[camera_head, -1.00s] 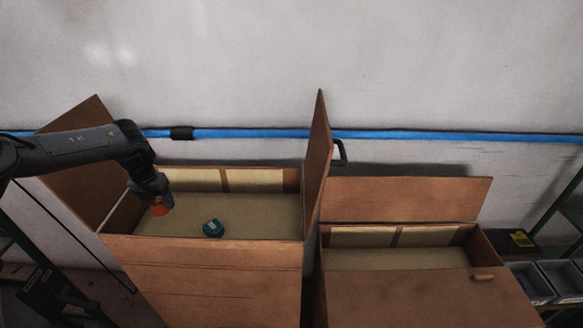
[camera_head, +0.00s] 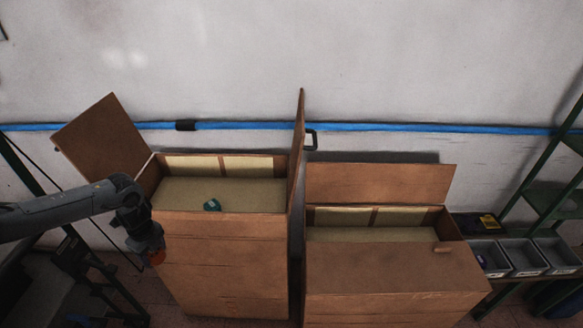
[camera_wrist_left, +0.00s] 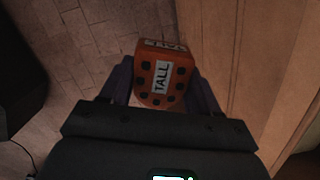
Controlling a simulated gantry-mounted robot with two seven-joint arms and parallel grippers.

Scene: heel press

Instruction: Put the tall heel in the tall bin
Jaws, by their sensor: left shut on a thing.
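My left gripper (camera_head: 156,253) is shut on an orange block with dark dots and white "TALL" labels, the tall heel (camera_wrist_left: 162,75). In the head view only a bit of its orange shows, at the front left corner of the left cardboard box (camera_head: 222,255). The wrist view shows tiled floor below the heel and a box wall (camera_wrist_left: 222,60) to its right, so it is outside the box. The left box stands higher in the picture than the right box (camera_head: 390,268). I see no label telling which is the tall bin. My right gripper is not in view.
A teal round object (camera_head: 212,204) lies inside the left box. Its raised flaps (camera_head: 102,137) (camera_head: 297,150) stand at its left and right sides. The right box has a raised back flap (camera_head: 380,184). Grey trays (camera_head: 522,257) stand at the far right.

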